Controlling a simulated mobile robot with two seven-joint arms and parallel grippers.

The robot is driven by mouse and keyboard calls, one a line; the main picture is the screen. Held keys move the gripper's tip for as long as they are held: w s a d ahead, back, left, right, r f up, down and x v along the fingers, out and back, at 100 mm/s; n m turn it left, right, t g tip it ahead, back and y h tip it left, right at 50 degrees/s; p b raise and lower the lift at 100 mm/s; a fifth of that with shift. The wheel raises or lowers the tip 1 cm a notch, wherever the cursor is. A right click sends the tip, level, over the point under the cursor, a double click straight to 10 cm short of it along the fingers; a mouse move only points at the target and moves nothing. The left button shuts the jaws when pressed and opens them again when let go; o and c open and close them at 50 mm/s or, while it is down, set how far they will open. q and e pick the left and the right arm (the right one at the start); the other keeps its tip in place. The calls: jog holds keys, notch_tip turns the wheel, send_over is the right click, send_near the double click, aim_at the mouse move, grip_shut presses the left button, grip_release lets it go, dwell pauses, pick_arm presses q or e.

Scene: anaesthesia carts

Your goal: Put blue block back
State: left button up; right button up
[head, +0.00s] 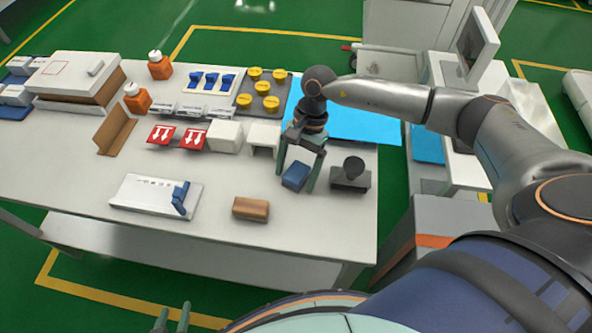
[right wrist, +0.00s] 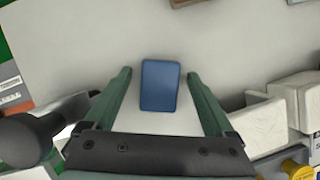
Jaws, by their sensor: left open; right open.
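The blue block (head: 296,176) lies on the white table near its right front part. My right gripper (head: 297,182) points down over it, with its fingers on either side. In the right wrist view the blue block (right wrist: 160,86) lies between the open fingers of the right gripper (right wrist: 159,76), with a gap to each finger. My left gripper (head: 172,318) is low at the bottom edge of the head view, in front of the table, with its two fingers apart and empty.
A brown block (head: 250,209) lies to the left. A black knobbed object (head: 350,176) stands close on the right. White boxes (head: 264,137) stand just behind. A white panel with a blue part (head: 150,196) lies farther left. A tray of yellow pieces (head: 244,88) is at the back.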

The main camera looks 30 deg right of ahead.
jog(key=shift+r, duration=0.3)
jog(key=b+v, duration=0.1)
jog(key=v, duration=1)
jog(key=shift+r, duration=0.35)
